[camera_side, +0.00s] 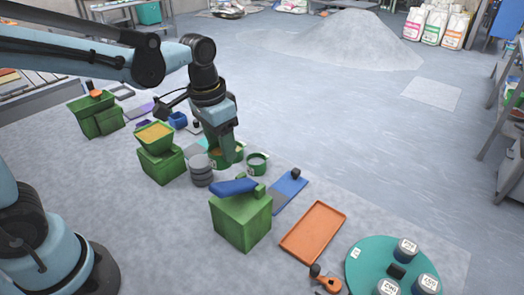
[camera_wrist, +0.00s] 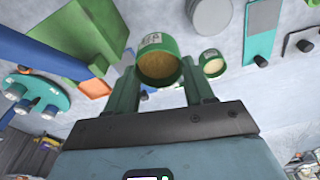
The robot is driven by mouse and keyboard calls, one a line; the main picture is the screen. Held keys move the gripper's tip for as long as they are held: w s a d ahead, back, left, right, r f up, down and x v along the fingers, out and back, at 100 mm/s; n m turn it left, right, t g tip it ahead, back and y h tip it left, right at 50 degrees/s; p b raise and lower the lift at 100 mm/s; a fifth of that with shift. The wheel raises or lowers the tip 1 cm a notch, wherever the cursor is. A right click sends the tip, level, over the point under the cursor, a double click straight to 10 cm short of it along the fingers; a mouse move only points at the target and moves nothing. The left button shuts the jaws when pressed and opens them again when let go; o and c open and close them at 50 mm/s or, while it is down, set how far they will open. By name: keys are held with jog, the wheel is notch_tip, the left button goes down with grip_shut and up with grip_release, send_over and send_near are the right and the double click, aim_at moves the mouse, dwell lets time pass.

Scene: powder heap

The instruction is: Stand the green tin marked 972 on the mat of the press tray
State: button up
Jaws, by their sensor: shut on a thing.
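My gripper (camera_side: 223,151) is shut on a green tin (camera_wrist: 159,68), one finger on each side. The tin is open-topped, with tan powder inside and a pale label whose marking I cannot read. In the side view my fingers partly hide the held tin (camera_side: 214,160); I cannot tell whether it touches the floor. A second green tin (camera_side: 257,163) stands just right of it and also shows in the wrist view (camera_wrist: 211,65). A blue tray with a grey mat part (camera_side: 284,197) and a black knob lies right of these, behind a green block with a blue lever (camera_side: 240,217).
A stack of grey discs (camera_side: 200,172) stands close left of the held tin. A green hopper box (camera_side: 160,164) is farther left. An orange tray (camera_side: 313,232) and a teal turntable with jars (camera_side: 366,265) lie front right.

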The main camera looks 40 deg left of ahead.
notch_tip(320, 180, up, 5)
jog(key=w+d, duration=0.5)
jog(key=d, duration=0.5)
jog(key=shift+w+f, duration=0.2)
jog(key=shift+f, duration=6.45)
jog(key=shift+f, duration=0.5)
jog(key=o, duration=1.5)
jog(key=shift+c, duration=0.2)
notch_tip(320, 180, up, 7)
